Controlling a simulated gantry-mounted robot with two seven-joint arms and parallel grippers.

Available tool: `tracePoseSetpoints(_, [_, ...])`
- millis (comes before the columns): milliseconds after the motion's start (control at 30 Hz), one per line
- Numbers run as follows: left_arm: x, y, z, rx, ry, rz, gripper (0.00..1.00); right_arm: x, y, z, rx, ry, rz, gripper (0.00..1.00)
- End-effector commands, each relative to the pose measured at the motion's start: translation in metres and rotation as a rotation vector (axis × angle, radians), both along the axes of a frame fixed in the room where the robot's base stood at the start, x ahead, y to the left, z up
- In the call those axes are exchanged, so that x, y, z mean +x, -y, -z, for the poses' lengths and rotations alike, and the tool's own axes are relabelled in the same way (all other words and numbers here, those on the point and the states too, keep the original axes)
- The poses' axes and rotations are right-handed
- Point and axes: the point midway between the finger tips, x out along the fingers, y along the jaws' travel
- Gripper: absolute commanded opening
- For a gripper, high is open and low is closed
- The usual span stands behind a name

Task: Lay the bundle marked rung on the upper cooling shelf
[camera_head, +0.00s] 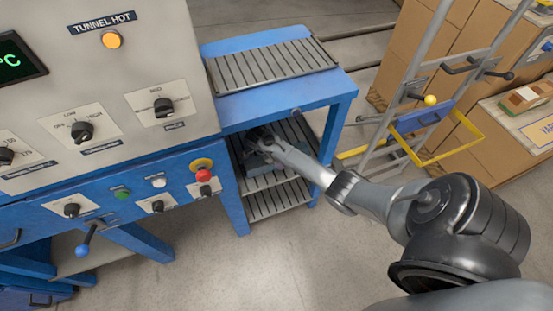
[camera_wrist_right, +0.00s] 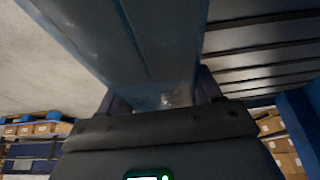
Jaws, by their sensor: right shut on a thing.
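My right gripper (camera_head: 260,141) reaches into the blue rack beside the machine, below its top deck. In the right wrist view its fingers (camera_wrist_right: 160,98) are shut on a bundle (camera_wrist_right: 150,45) in bluish, shiny film. The bundle extends away from the fingers. In the head view a grey-blue part of it (camera_head: 262,162) shows under the gripper, at the level of the upper cooling shelf (camera_head: 302,130). I cannot tell whether it touches the slats. No rung mark is readable. The lower slatted shelf (camera_head: 280,200) looks empty. My left gripper is out of view.
The rack's slatted top deck (camera_head: 270,64) is bare and overhangs my gripper. A blue front leg (camera_head: 234,205) stands close by. The machine with its knobs (camera_head: 110,130) is at left. A ladder-like trolley (camera_head: 420,100) and cartons (camera_head: 480,40) stand at right.

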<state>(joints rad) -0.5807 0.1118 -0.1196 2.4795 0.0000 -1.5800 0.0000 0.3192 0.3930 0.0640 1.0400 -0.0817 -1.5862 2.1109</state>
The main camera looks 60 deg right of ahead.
Motion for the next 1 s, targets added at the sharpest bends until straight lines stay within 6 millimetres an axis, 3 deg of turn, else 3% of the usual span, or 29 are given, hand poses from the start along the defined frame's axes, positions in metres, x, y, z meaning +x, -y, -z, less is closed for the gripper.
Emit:
tracePoseSetpoints(67, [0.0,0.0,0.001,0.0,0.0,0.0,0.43,0.0,0.0,0.002,0.0,0.0,0.0,0.15])
tracePoseSetpoints(100, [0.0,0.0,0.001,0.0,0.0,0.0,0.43,0.0,0.0,0.002,0.001,-0.001,-0.001,0.7])
tracePoseSetpoints(233, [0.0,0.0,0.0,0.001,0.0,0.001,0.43,0.0,0.0,0.002,0.001,-0.001,-0.001,0.9])
tracePoseSetpoints(600, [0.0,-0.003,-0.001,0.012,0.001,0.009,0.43,0.0,0.0,-0.003,0.0,0.0,-0.001,0.9])
tracePoseSetpoints(1000, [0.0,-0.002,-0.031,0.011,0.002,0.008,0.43,0.013,-0.016,-0.054,0.0,0.0,-0.002,0.9])
